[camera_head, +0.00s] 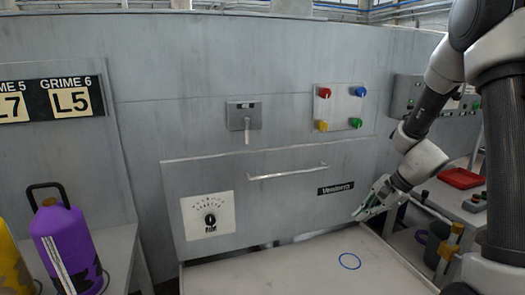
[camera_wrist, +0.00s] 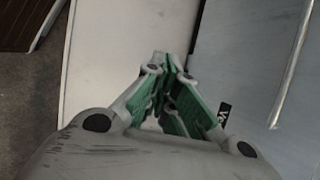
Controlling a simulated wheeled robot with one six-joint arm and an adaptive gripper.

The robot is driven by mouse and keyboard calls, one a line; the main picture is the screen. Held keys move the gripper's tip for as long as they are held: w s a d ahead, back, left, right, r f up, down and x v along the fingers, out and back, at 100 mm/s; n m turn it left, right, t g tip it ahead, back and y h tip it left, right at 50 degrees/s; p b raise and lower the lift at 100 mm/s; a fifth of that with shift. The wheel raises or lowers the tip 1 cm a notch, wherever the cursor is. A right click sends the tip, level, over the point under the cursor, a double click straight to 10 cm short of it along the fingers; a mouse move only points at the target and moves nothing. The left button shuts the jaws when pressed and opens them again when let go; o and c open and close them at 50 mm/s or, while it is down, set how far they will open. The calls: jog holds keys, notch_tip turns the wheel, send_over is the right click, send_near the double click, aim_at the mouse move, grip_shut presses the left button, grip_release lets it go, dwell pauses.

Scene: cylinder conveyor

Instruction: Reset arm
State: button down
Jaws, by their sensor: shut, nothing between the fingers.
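My arm comes down from the upper right in the head view. My gripper (camera_head: 366,213) hangs in the air near the lower right of the grey machine panel, above the pale table surface. In the wrist view my gripper (camera_wrist: 163,62) has its green-padded fingers closed together at the tips, with nothing held between them.
A pale table (camera_head: 280,275) with a blue ring (camera_head: 349,261) lies below. The grey machine has a handle (camera_head: 288,172), a dial plate (camera_head: 208,215), a lever (camera_head: 246,118) and coloured knobs (camera_head: 340,108). A purple container (camera_head: 66,245) stands left; a red tray (camera_head: 461,178) lies right.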

jog(key=s+d+r+n+t+h, duration=0.1)
jog(key=s+d+r+n+h, duration=0.1)
jog(key=s+r+n, duration=0.5)
jog(key=s+d+r+n+h, duration=0.3)
jog(key=s+r+n, duration=0.4)
jog(key=s+r, duration=0.6)
jog(key=s+h, duration=0.1)
jog(key=s, duration=0.4)
jog(key=shift+d+t, duration=0.2)
jog(key=shift+t, duration=0.2)
jog(key=shift+r, duration=0.1)
